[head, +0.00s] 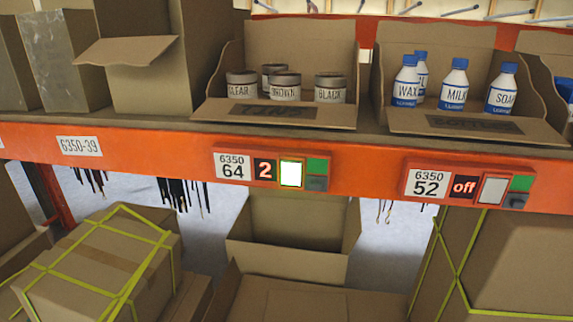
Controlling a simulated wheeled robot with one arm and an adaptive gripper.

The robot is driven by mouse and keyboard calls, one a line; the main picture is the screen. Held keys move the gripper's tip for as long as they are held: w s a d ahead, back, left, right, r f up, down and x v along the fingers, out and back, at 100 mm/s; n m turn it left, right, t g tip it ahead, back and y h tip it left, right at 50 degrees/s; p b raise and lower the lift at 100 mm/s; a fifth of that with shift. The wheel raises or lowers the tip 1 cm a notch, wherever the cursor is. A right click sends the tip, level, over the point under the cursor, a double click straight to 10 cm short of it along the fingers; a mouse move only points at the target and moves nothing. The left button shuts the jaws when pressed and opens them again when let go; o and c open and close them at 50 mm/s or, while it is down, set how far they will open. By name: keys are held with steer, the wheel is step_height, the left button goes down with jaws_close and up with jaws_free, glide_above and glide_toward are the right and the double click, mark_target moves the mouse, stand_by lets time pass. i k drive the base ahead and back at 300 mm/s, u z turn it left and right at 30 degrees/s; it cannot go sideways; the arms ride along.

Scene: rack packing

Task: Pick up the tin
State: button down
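Several round tins with white labels and dark lids sit in an open cardboard box (300,48) on the rack shelf in the head view. The tin labelled CLEAR (241,88) is at the left. The tin labelled BROWN (286,90) is in the middle front, and it partly hides another tin (271,72) behind it. The tin labelled BLACK (330,91) is at the right. The box's low front flap carries dark lettering and covers the tins' lower parts a little. My gripper is not in view.
A box of blue and white bottles (455,82) stands to the right. Cardboard boxes (147,70) stand to the left. The orange shelf beam (130,155) carries label 64 with display "2" (265,168) and label 52 showing "off" (464,187). Strapped cartons (100,255) sit below.

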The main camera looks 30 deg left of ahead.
mark_target(331, 87)
steer(key=k, duration=0.1)
steer(key=u, duration=1.55)
